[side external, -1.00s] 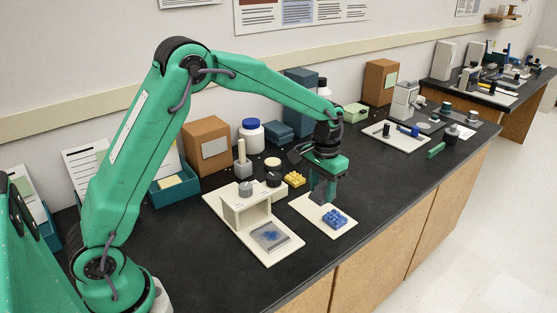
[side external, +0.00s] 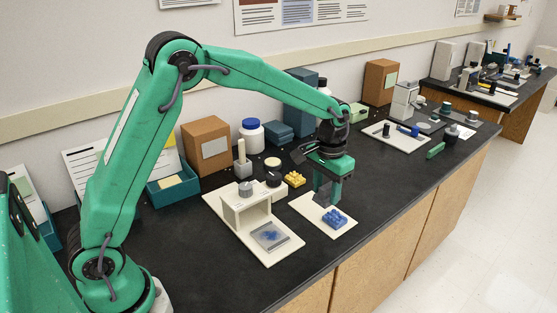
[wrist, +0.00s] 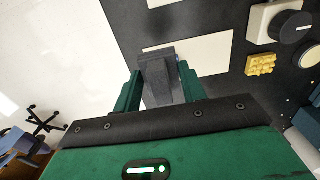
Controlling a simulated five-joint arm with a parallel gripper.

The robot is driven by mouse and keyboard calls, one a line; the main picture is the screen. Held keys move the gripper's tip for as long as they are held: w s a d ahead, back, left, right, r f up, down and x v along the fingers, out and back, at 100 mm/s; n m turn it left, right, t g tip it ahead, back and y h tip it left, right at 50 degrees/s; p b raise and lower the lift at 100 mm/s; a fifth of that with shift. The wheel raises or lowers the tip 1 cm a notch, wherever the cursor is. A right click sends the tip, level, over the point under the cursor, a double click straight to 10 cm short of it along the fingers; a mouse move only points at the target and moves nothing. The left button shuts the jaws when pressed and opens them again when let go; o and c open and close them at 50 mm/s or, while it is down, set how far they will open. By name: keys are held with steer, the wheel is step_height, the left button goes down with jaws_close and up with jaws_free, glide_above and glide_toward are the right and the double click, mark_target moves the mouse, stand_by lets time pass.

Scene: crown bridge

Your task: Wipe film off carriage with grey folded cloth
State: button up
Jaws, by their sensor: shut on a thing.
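My gripper (side external: 325,192) is shut on a grey folded cloth, over the small white plate at the centre of the bench. The cloth (wrist: 158,75) shows between the two green fingers in the wrist view. I cannot tell whether its lower end touches the plate. The carriage (side external: 284,234) is a flat grey slab on the cream stand, to the left of and nearer the camera than my gripper. A blue smeared film (side external: 270,236) lies on its top. The carriage is not clearly visible in the wrist view.
A blue studded block (side external: 334,218) sits on the white plate (side external: 311,214), close to the cloth. The cream stand (side external: 230,216) has a raised bridge behind the carriage. A yellow studded block (side external: 294,179) and dark round knob (side external: 273,179) lie behind. The front bench is clear.

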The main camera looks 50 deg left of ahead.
steer(key=shift+a, duration=0.1)
steer(key=s+a+f, duration=0.2)
steer(key=s+a, duration=0.4)
steer(key=s, duration=0.5)
steer(key=shift+s+a+f, duration=0.15)
steer(key=shift+s+f, duration=0.1)
steer(key=shift+f, duration=0.2)
steer(key=shift+f, duration=2.7)
step_height(320, 180, up, 7)
